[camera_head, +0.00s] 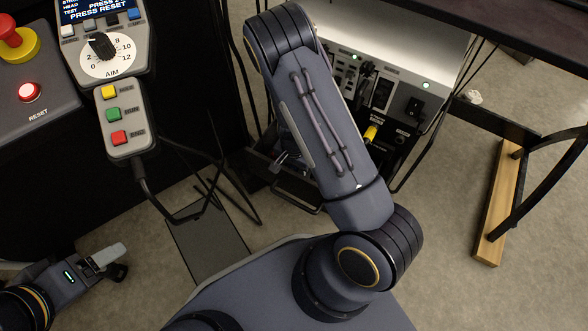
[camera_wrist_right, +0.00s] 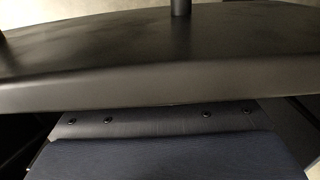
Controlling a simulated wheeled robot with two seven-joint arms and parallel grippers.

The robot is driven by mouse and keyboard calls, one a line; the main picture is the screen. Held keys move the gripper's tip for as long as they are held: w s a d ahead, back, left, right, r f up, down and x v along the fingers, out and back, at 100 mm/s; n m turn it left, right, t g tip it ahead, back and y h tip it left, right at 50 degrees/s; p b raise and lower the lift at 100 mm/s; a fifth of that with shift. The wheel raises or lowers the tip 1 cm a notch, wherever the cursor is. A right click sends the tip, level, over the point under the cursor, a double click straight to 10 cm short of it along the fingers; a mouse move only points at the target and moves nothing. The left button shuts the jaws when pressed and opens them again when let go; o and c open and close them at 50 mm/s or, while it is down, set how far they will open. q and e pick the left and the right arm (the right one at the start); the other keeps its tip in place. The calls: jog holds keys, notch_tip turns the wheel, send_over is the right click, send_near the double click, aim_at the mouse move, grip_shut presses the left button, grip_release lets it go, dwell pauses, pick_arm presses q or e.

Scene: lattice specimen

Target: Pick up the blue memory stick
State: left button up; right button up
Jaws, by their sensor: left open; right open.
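I cannot make out a blue memory stick in either view. My left gripper (camera_head: 112,264) is at the lower left of the head view, over the floor, with its fingers apart and nothing between them. My right arm crosses the middle of the head view and hides much behind it. What seems to be my right gripper (camera_head: 287,164) shows partly at the left side of that arm, small and dark, with nothing visible in it. The right wrist view shows no fingers.
A control box with a dial (camera_head: 107,55) and a button pendant (camera_head: 126,119) are at the upper left, beside a red RESET button (camera_head: 29,92). A switch panel (camera_head: 404,99) stands behind my right arm. A wooden foot (camera_head: 498,205) is at right.

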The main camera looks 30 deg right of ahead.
grip_shut()
